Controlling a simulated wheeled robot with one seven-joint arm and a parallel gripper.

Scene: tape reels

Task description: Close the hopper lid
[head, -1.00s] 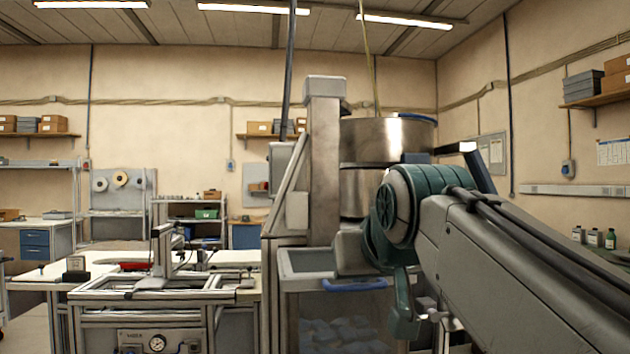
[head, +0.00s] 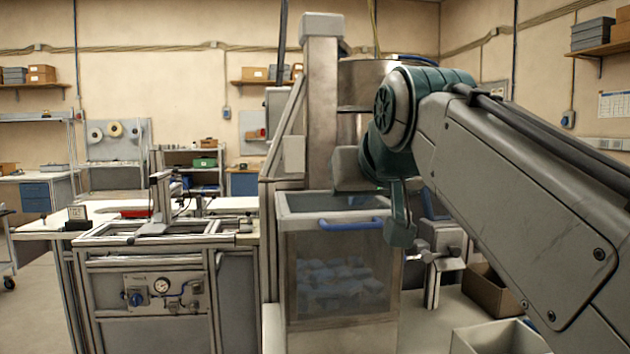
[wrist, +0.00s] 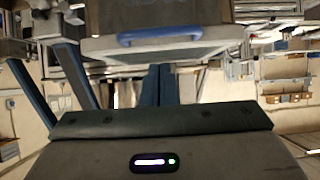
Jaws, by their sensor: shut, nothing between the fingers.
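The hopper (head: 340,275) is a box with a see-through front, with blue-grey pieces inside. It stands at the base of the machine in the middle of the head view. A blue handle (head: 350,224) runs along the front edge of its top; the handle also shows upside down in the wrist view (wrist: 160,36). A pale frame surrounds the top; I cannot tell how far the lid is raised. My gripper (wrist: 157,68) is shut and empty, its fingers side by side, appearing just below the handle in the wrist view.
A steel drum (head: 365,85) stands behind my arm, beside the tall machine column (head: 322,110). A framed bench with a gauge (head: 161,286) stands left of the hopper. A cardboard box (head: 490,292) and an open bin (head: 498,338) lie on the floor at right.

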